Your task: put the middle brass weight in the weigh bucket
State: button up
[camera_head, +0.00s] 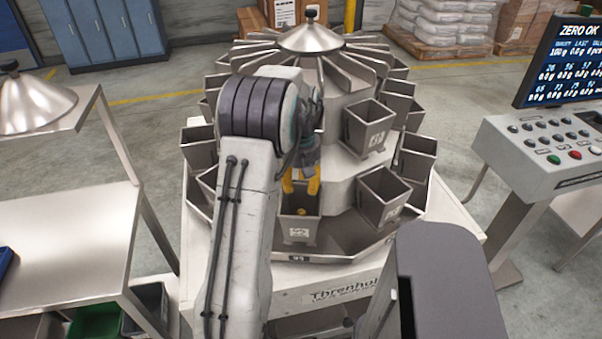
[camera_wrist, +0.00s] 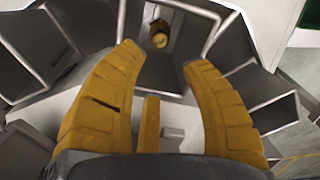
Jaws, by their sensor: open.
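A brass weight (camera_head: 302,211) lies inside the grey weigh bucket (camera_head: 299,234), the one with a number label facing the front of the weigher. In the wrist view the brass weight (camera_wrist: 160,40) shows at the bottom of that bucket (camera_wrist: 204,22), beyond my fingertips. My gripper (camera_head: 301,186) hangs just above the bucket's opening with its yellow fingers pointing down. The weight is apart from the fingers. No other brass weights are in view.
More buckets ring the weigher, including one at the right (camera_head: 381,196) and one above it (camera_head: 367,128). A steel table (camera_head: 65,235) stands at the left. A control console (camera_head: 550,150) and a display reading "ZERO OK" (camera_head: 572,65) stand at the right.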

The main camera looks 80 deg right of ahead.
jog(key=shift+r, duration=1.85)
jog(key=w+a+r+n+t+h, duration=0.15)
jog(key=w+a+r, duration=0.25)
jog(key=w+a, duration=0.6)
jog(key=w+a+r+n+g, duration=0.1)
jog(key=w+a+r+n, duration=0.25)
jog(key=w+a, duration=0.65)
jog(key=w+a+r+n+t, duration=0.2)
jog(key=w+a, duration=0.4)
jog(key=a, duration=0.5)
jog(key=s+a+f+n, duration=0.1)
jog(key=s+a+n, duration=0.1)
jog(key=a, duration=0.5)
jog(key=s+a+f+n+t+y, duration=0.1)
jog(key=s+a+n, duration=0.1)
jog(key=a, duration=0.5)
jog(key=shift+s+a, duration=0.25)
jog(key=shift+s, duration=0.5)
